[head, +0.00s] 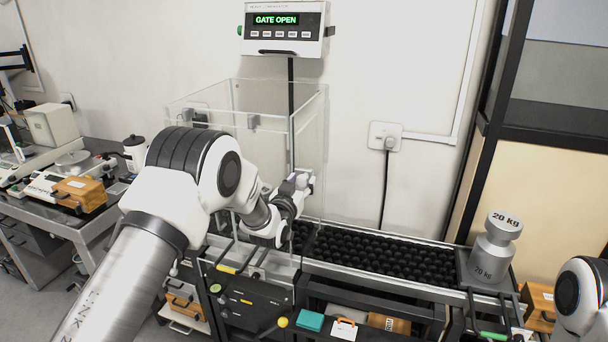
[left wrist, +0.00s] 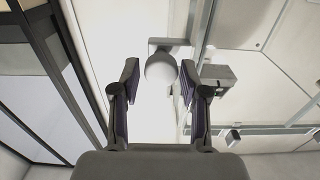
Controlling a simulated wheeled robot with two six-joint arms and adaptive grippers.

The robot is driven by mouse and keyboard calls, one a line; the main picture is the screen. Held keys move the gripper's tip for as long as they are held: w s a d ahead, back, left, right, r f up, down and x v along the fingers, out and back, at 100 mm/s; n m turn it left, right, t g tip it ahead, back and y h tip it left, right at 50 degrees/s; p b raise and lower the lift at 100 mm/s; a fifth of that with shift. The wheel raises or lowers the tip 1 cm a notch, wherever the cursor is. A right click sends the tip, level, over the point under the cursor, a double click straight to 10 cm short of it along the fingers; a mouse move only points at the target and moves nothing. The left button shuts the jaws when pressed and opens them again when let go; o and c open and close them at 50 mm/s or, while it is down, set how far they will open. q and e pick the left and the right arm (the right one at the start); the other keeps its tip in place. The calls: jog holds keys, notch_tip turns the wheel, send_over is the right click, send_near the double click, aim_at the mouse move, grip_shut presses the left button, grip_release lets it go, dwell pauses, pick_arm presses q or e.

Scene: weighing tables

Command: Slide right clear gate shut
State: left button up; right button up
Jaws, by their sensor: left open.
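The clear enclosure (head: 235,82) stands at the near end of the roller conveyor. Its right clear gate (head: 314,135) is a see-through panel on the right side; its exact edges are hard to make out. The display (head: 276,20) above reads GATE OPEN. My left gripper (head: 296,188) is at the enclosure's right side, partly hidden by its own wrist. In the left wrist view its two fingers are open, with a round pale knob (left wrist: 161,68) on a bracket between and just beyond the fingertips. Contact with the knob cannot be told. My right gripper is out of view.
The black roller conveyor (head: 380,250) runs right to a grey 20 KG weight (head: 493,248). A yellow-knobbed lever (head: 282,322) and a teal block (head: 310,321) are at the front. A side bench (head: 60,215) with instruments is on the left. A dark shelf frame (head: 500,110) rises at right.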

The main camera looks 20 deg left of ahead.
pick_arm(q)
jog(key=shift+w+r, duration=0.1)
jog(key=shift+w, duration=0.65)
grip_shut()
notch_tip(320, 180, down, 25)
jog(key=b, duration=1.8)
jog(key=shift+f+b, duration=0.2)
jog(key=shift+b, duration=0.2)
grip_release()
